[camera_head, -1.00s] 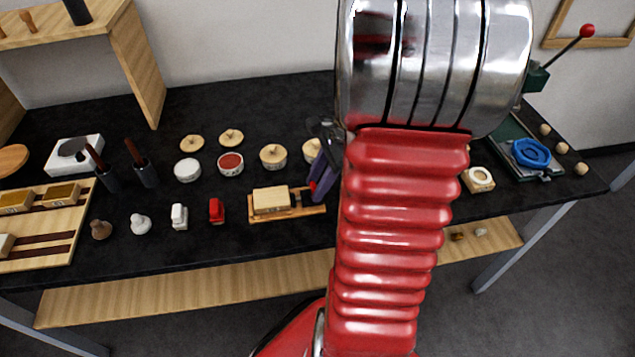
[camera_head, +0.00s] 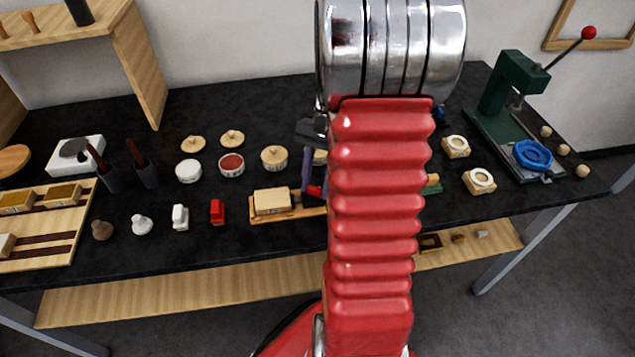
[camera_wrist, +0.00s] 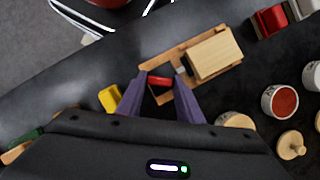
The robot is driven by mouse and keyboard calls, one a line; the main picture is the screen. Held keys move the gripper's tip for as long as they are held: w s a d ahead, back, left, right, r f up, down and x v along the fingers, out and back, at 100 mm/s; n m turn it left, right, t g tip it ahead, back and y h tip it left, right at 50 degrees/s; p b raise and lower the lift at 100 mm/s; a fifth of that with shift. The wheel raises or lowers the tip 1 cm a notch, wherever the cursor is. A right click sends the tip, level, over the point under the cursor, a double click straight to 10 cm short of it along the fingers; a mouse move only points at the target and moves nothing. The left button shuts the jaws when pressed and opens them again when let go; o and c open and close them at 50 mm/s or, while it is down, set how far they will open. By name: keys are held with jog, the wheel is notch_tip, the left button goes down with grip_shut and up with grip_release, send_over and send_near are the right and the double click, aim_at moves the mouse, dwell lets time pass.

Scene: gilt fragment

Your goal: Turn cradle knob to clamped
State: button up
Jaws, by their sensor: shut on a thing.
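The cradle (camera_head: 290,216) is a wooden base near the front of the dark table. It bears a pale wooden block (camera_head: 272,201); both also show in the wrist view, the cradle (camera_wrist: 178,52) and the block (camera_wrist: 213,54). The red knob (camera_wrist: 160,81) is at the cradle's end, and a bit of it shows in the head view (camera_head: 316,190). My gripper (camera_wrist: 160,86) has its purple fingers shut on the knob, one on each side. My arm hides part of the cradle's right end in the head view. I cannot read any mark for the knob's position.
A red piece (camera_head: 217,212) and a white piece (camera_head: 180,217) stand left of the cradle. Jars (camera_head: 231,164) and lids stand behind. A green press (camera_head: 506,100) with a blue ring (camera_head: 532,155) is at right. A yellow piece (camera_wrist: 110,98) lies near my fingers.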

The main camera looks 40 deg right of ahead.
jog(key=n, duration=0.2)
jog(key=n+g+h, duration=0.1)
jog(key=n, duration=0.1)
jog(key=n+g, duration=0.1)
jog(key=n, duration=0.1)
jog(key=shift+w+a+n+h, duration=0.1)
jog(key=shift+w+n+h, duration=0.2)
jog(key=shift+n, duration=0.1)
jog(key=o, duration=1.1)
jog(key=shift+s, duration=0.1)
jog(key=shift+r, duration=0.1)
jog(key=v, duration=1.3)
jog(key=shift+w+r, duration=0.2)
jog(key=shift+r, duration=0.05)
